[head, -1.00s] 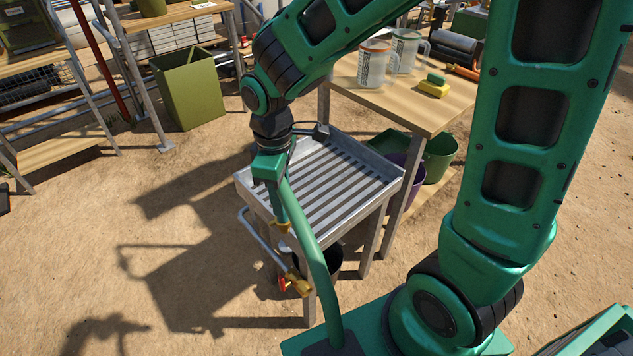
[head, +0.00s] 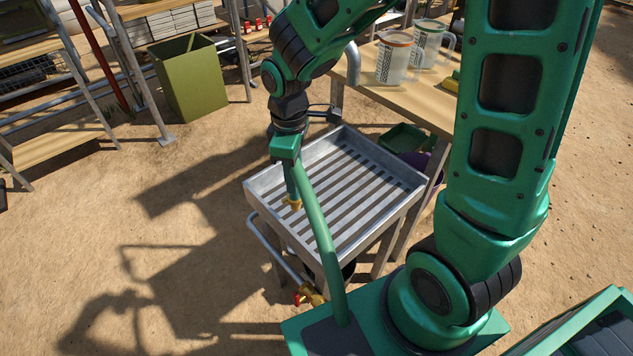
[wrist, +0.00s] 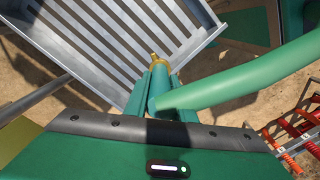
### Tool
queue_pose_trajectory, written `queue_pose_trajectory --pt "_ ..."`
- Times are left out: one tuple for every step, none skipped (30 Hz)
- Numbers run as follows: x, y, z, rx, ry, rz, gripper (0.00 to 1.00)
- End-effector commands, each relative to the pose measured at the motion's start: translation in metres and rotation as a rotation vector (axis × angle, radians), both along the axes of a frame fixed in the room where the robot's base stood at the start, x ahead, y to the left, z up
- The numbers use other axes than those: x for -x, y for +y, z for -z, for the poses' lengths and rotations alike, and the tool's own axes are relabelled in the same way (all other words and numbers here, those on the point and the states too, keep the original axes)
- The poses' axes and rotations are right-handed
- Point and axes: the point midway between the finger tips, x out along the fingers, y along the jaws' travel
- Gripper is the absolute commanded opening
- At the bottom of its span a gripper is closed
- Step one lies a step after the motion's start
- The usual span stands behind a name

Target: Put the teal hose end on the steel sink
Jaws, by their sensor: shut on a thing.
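The steel sink (head: 405,218) is a shallow slatted tray on legs in the middle of the head view; it fills the upper left of the wrist view (wrist: 75,70). My gripper (head: 291,180) is shut on the teal hose end (wrist: 160,88), near the sink's front left side. The brass tip (head: 292,204) points down and appears over the slats near the rim; its exact height is unclear. The teal hose (head: 322,240) bends from my gripper down across the sink's front edge toward my base. In the wrist view the fingers (wrist: 160,104) flank the hose end.
A brass tap with a red handle (head: 307,296) sits below the sink's front edge. A wooden table (head: 400,104) with clear jugs (head: 393,62) stands behind the sink. An olive bin (head: 188,82) is at the back left.

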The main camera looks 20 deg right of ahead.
Motion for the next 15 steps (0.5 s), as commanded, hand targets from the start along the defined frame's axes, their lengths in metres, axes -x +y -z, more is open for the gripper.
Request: queue_pose_trajectory --pt "-0.005 -0.011 0.007 0.001 0.003 0.008 0.0" --pt "-0.008 -0.016 0.011 0.0 0.003 0.008 0.0" --pt "-0.012 -0.023 0.016 0.001 0.004 0.007 0.0" --pt "-0.014 -0.028 0.019 0.001 0.004 0.008 0.0" --pt "-0.018 -0.033 0.022 0.0 0.003 0.007 0.0" --pt "-0.021 -0.04 0.027 0.001 0.004 0.007 0.0" --pt "-0.024 -0.045 0.03 0.001 0.003 0.007 0.0" --pt "-0.026 -0.049 0.033 0.0 0.003 0.008 0.0" --pt "-0.029 -0.054 0.036 0.0 0.003 0.006 0.0" --pt "-0.031 -0.057 0.038 0.0 0.003 0.007 0.0" --pt "-0.032 -0.06 0.04 0.0 0.003 0.007 0.0" --pt "-0.034 -0.063 0.042 0.0 0.001 0.006 0.0" --pt "-0.035 -0.065 0.043 0.0 0.001 0.005 0.0" --pt "-0.036 -0.066 0.044 0.0 0.001 0.004 0.0" --pt "-0.036 -0.067 0.045 0.0 0.001 0.004 0.0"
